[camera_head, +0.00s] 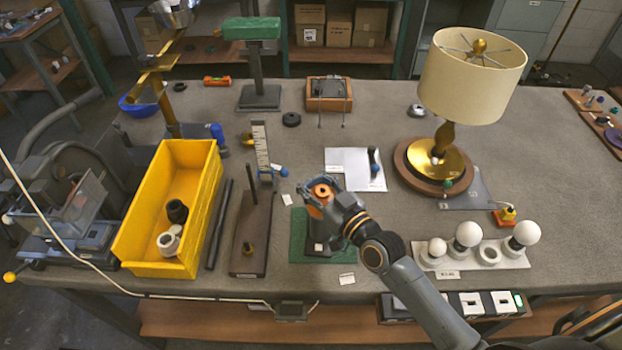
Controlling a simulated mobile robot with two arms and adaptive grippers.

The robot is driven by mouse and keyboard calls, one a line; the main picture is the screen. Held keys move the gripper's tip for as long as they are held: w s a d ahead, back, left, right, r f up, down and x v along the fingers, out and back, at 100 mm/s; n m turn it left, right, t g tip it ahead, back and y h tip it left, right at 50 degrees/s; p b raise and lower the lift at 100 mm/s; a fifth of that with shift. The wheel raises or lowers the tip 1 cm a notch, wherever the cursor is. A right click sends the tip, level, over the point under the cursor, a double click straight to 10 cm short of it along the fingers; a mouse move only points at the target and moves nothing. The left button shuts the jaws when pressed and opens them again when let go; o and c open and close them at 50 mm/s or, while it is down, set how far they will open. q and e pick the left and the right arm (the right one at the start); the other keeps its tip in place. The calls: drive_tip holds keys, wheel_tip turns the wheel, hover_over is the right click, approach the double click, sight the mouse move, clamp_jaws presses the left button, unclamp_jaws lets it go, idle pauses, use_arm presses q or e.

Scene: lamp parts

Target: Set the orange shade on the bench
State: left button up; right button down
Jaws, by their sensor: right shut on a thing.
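The small orange shade (321,192) is near the middle of the bench (400,245), with a dark opening in its top. My right gripper (324,197) is shut on it, its fingers around the shade's sides. Shade and gripper are over a green mat (298,240) with a dark piece (318,244) on it. The gripper hides part of the shade, and I cannot tell whether its underside touches anything. My left gripper is not in view.
A yellow bin (135,225) holding sockets and a wooden stand with a scale (250,232) are to the left. A white sheet (350,168) lies behind the gripper. A cream-shaded lamp (470,80) and a bulb tray (510,258) are to the right.

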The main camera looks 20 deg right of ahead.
drive_tip(key=shift+s+f, duration=0.1)
drive_tip(key=shift+f, duration=0.4)
drive_tip(key=c, duration=1.3)
unclamp_jaws()
drive_tip(key=o, duration=0.6)
drive_tip(key=shift+o, duration=0.2)
